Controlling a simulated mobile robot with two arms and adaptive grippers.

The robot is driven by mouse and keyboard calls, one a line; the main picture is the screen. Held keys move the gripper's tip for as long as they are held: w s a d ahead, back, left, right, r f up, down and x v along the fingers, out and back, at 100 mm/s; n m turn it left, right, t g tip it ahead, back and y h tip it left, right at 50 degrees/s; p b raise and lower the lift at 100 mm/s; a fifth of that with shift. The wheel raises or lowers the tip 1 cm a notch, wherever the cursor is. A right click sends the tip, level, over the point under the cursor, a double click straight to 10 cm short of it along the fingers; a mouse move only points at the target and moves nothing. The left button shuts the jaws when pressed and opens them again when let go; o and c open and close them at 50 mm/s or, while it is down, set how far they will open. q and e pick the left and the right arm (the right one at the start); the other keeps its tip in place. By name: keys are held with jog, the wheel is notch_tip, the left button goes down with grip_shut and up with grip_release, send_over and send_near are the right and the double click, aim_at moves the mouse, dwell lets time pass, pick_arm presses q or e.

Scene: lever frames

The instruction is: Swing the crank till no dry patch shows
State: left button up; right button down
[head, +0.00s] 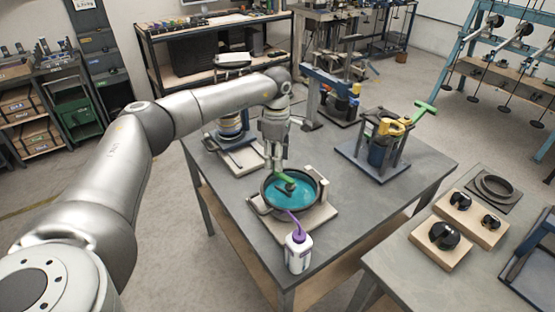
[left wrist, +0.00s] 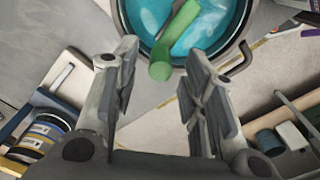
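A round dark pan (head: 318,203) with a teal inside stands on a pale board on the table. A green crank handle (head: 284,178) rises from its middle, above a dark stirring piece. My left gripper (head: 275,166) points down over the pan's far side. In the left wrist view my left gripper (left wrist: 163,55) is open, and the green crank (left wrist: 182,28) reaches in between its fingertips with gaps on both sides. The visible inside of the pan (left wrist: 215,45) is teal; I cannot make out a dry patch. My right gripper is not in view.
A white bottle with a purple spout (head: 299,252) stands at the pan's near side. A device with a green handle (head: 381,145) is on the table's right. Another device (head: 232,128) stands behind the pan. A second table (head: 395,262) with black knobs is at right.

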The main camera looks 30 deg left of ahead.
pick_arm(q)
jog(key=shift+d+f, duration=0.15)
jog(key=shift+f, duration=1.2)
jog(key=c, duration=0.9)
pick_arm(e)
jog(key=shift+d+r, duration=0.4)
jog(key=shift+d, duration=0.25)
